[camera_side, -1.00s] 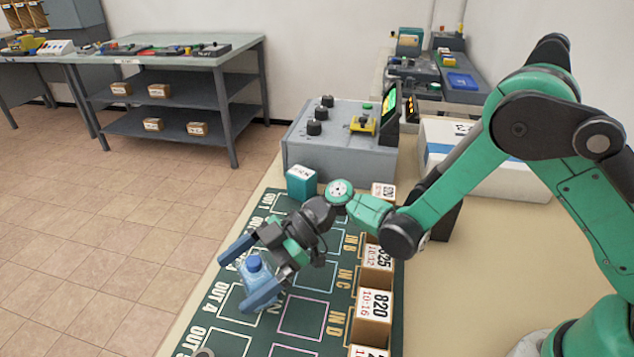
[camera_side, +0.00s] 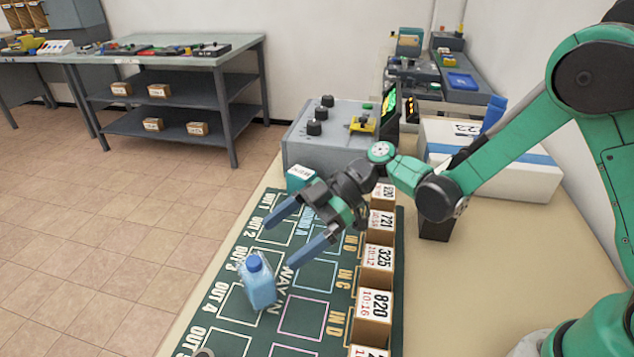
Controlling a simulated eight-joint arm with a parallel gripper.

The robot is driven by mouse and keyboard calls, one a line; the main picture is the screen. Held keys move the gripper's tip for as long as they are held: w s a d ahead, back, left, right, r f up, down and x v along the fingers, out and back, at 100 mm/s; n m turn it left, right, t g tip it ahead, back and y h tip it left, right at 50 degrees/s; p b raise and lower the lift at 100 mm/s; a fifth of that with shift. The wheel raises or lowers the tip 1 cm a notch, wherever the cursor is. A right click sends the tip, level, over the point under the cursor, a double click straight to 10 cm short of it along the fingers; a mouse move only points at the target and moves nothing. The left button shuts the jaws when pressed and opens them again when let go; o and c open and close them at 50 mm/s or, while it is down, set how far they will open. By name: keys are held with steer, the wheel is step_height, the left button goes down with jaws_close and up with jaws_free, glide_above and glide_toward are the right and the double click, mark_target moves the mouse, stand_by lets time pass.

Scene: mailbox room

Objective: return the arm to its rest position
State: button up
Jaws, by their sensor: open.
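My gripper (camera_side: 300,228) is open and empty, with its two blue fingers spread apart above the dark green mat. The fingers point down and to the left. A light blue bottle with a blue cap (camera_side: 258,284) stands on the mat (camera_side: 221,334) near the OUT 3 and OUT 4 labels, below and left of my fingers and apart from them. My green arm reaches in from the right. A teal box (camera_side: 299,177) stands at the mat's far end, partly hidden behind my gripper.
Several cardboard boxes with number labels, one marked 820 (camera_side: 373,318), line the mat's right edge. A grey control box (camera_side: 335,148) with knobs stands behind the mat. A white case (camera_side: 500,172) lies behind my arm.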

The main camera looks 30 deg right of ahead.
steer(key=s+d+r+m+t+h, duration=0.3)
steer(key=d+m+h, duration=0.3)
steer(key=d+m, duration=0.2)
steer(key=s+d+r+m+t+h, duration=0.3)
steer(key=d+m+h, duration=0.3)
steer(key=d+m, duration=0.2)
steer(key=shift+s+d+m+t+h, duration=0.3)
steer(key=shift+s+d, duration=0.1)
steer(key=shift+s, duration=0.2)
steer(key=shift+r, duration=0.1)
